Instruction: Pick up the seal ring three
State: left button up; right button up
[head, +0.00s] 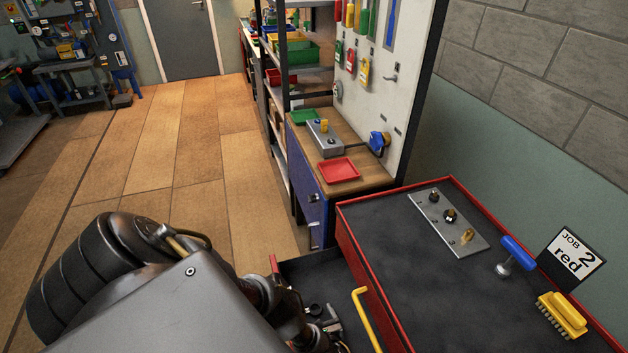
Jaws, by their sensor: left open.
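My left arm comes in from the lower left, and its gripper (331,326) is over the open drawer (318,268) at the bottom centre. This gripper is open, and its fingers are small and partly hidden by my own arm. A small dark round thing (315,310) shows in the drawer beside the gripper. It may be a seal ring, but I cannot tell which one. I see no number on it. The contact between gripper and ring cannot be made out. My right gripper is not in view.
Right of the drawer is a red-edged cabinet with a dark top (390,237) and a yellow handle (366,318). On it are a metal plate with fittings (447,222), a blue-handled tool (516,252), a yellow brush (562,314) and a job card (570,259).

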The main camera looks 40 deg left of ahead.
pick_arm(q)
jog(key=shift+a, duration=0.1)
jog(key=shift+c, duration=0.2)
jog(key=c, duration=1)
